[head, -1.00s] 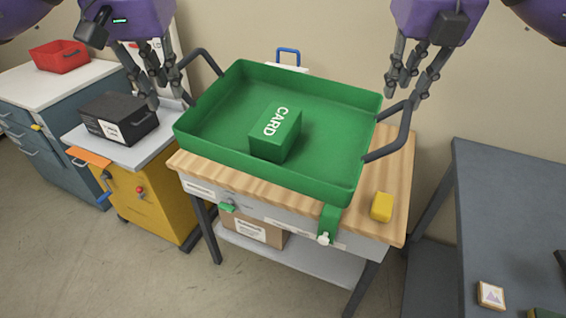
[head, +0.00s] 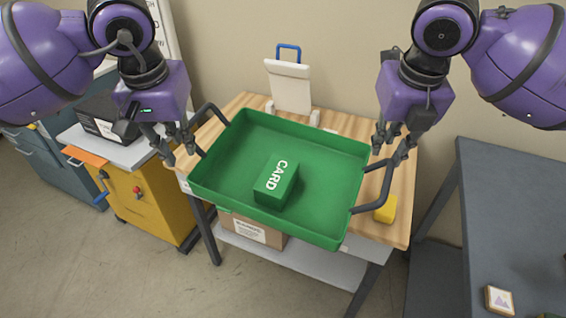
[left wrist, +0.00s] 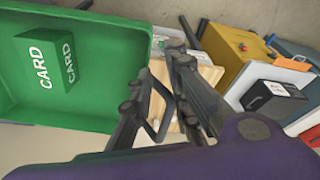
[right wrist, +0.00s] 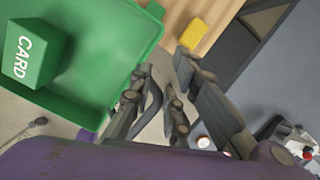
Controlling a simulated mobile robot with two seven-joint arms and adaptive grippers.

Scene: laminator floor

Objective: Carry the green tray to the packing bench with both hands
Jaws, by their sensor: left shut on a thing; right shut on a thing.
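The green tray (head: 225,175) is in the middle of the head view, with a green box marked CARD (head: 276,183) inside it. Its near side overhangs the front of the wooden-topped bench (head: 400,165); whether it is clear of the top is hard to tell. My left gripper (head: 182,158) is shut on the dark left handle (head: 212,109). My right gripper (head: 393,152) is shut on the dark right handle (head: 379,206). The CARD box also shows in the left wrist view (left wrist: 45,62) and the right wrist view (right wrist: 33,55). A grey-topped bench (head: 510,210) stands at the right.
A yellow block (head: 385,210) lies on the wooden top by the right handle. A white stand with a blue handle (head: 289,85) is behind the tray. A yellow cabinet (head: 150,200) stands left. A small picture tile (head: 500,299) lies on the grey bench, whose middle is clear.

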